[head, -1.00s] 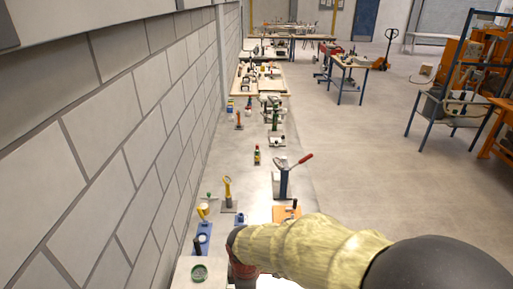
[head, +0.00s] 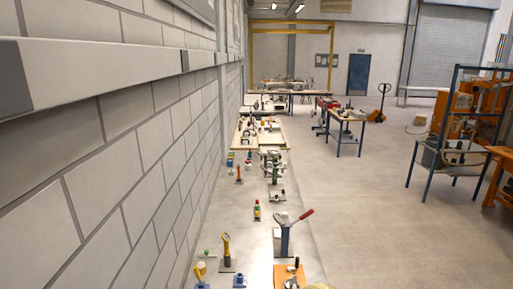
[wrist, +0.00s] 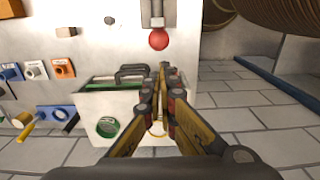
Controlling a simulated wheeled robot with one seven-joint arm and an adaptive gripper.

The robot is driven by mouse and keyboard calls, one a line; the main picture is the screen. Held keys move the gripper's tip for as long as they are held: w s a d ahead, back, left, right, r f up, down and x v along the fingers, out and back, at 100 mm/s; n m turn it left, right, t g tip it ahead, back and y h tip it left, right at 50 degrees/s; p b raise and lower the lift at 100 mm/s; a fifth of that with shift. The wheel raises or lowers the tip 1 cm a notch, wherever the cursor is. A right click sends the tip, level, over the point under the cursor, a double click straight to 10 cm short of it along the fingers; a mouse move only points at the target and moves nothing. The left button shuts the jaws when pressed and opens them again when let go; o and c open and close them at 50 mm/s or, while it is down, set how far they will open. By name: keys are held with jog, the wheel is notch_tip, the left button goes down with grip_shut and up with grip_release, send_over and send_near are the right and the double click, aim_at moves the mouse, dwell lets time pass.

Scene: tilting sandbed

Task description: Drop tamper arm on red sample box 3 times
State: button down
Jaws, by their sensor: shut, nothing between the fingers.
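My gripper (wrist: 164,82) shows in the wrist view with its yellow and black fingers closed together and nothing between them. Beyond the fingertips, a red ball (wrist: 158,40) sits on the end of a grey rod, apart from the gripper. A stand with a long red-handled lever (head: 306,214) is on the bench in the head view; I cannot tell whether it is the tamper arm. I cannot make out a red sample box for sure.
A white box with a green top (wrist: 107,124) and dark handle stands left of the fingers. A blue holder (wrist: 58,115) lies farther left. In the head view, an orange board (head: 288,276) and several small stands line the bench beside the block wall.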

jog(key=shift+f, duration=0.1)
notch_tip(320, 180, down, 3)
jog(key=shift+f+b, duration=0.15)
jog(key=shift+b, duration=0.95)
jog(key=shift+d, duration=0.1)
jog(key=shift+d, duration=2.75)
jog(key=shift+r+p, duration=2.95)
jog(key=shift+r, duration=1.15)
